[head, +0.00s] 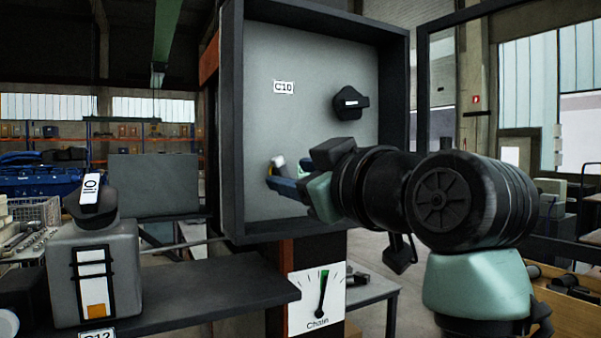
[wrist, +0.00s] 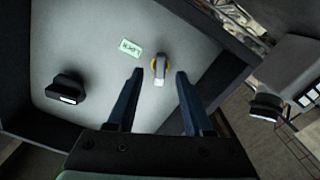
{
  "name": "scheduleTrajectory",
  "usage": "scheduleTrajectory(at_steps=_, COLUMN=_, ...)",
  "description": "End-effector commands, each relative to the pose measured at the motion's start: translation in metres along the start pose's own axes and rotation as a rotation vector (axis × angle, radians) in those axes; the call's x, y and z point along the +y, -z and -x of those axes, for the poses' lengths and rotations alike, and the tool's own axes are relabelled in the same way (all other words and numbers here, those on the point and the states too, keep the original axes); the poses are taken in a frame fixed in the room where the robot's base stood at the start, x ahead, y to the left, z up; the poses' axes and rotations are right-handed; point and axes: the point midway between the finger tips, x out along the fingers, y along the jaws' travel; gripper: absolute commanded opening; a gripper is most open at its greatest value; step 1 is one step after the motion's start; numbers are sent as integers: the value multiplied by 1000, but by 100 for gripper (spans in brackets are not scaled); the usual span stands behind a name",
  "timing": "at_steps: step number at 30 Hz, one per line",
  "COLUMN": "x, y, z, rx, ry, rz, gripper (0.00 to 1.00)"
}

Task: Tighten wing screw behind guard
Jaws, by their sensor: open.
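A small grey and white piece with yellow sides (wrist: 160,70) sits on the back wall of an open dark-framed box (head: 237,120). It may be the wing screw; I cannot tell for sure. In the head view it shows partly behind my gripper (head: 285,178). In the wrist view my gripper (wrist: 156,90) is open and empty, its two dark blue fingers pointing at the wall on either side of this piece, apparently apart from it. A black knob with a white mark (head: 350,102) is on the same wall, also in the wrist view (wrist: 67,88). No separate guard is clearly recognisable.
The box's raised rim surrounds my gripper. An open dark frame (head: 422,90) stands at right. A "Chain" gauge (head: 317,298), needle near green, hangs below the box.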

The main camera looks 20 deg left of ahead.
Motion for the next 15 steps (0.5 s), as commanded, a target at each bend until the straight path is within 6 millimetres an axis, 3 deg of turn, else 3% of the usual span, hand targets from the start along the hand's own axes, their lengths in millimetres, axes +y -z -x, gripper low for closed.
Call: scheduleTrajectory(at_steps=15, x=0, y=0, z=-21, rx=-1, ry=2, rz=-2, gripper=51)
